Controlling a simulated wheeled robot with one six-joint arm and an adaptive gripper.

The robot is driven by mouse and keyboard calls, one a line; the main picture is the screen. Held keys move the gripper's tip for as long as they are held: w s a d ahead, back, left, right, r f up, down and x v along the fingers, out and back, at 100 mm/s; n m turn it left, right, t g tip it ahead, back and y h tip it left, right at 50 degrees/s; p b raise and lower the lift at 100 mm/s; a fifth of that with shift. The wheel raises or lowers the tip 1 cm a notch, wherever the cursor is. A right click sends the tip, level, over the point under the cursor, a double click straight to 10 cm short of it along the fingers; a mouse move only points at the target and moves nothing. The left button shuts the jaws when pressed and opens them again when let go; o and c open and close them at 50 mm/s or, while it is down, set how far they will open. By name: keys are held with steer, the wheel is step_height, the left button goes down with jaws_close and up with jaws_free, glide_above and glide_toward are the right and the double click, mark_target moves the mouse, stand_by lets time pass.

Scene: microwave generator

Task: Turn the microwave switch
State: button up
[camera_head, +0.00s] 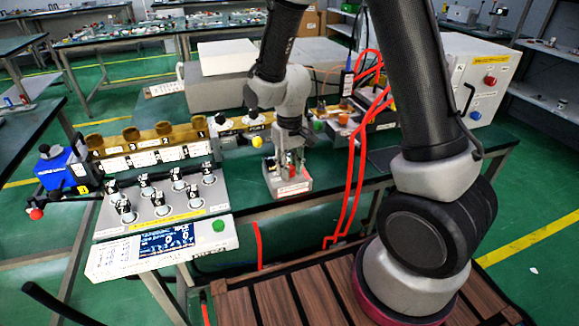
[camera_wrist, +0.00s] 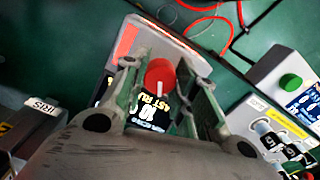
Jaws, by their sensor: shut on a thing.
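The small grey switch box (camera_head: 290,187) stands on the dark green table, under my gripper (camera_head: 287,158) in the head view. In the wrist view the box (camera_wrist: 172,42) has a red edge strip and a dark display with yellow and white lettering. A round red knob (camera_wrist: 158,73) with a white pointer line sits on it. My gripper (camera_wrist: 160,76) has one finger on each side of the knob and is shut on it. The far sides of the knob are partly covered by the fingers. In the head view the knob is hard to make out.
A control panel (camera_head: 165,207) with several black-and-white knobs stands left of the box. A blue device (camera_head: 62,167) is at the far left. A white cabinet (camera_head: 478,75) with red and blue buttons stands at the back right. Red cables (camera_head: 352,175) hang right of my gripper.

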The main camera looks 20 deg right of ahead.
mark_target(291, 169)
stand_by(0.3)
steer(key=o, duration=1)
step_height(291, 169, up, 12)
steer(key=s+d+r+m+t, duration=0.1)
steer(key=s+d+r, duration=0.3)
steer(key=s+d, duration=0.1)
steer(key=s+d+r+m+t, duration=0.1)
steer(key=s+d+r+t, duration=0.1)
steer(key=s+d+r, duration=0.3)
steer(key=s+d+r+t, duration=0.1)
steer(key=s+d+r, duration=0.3)
steer(key=s, duration=0.5)
steer(key=shift+s+d+r+m, duration=0.2)
steer(key=shift+d+r+m, duration=0.2)
steer(key=shift+d, duration=0.1)
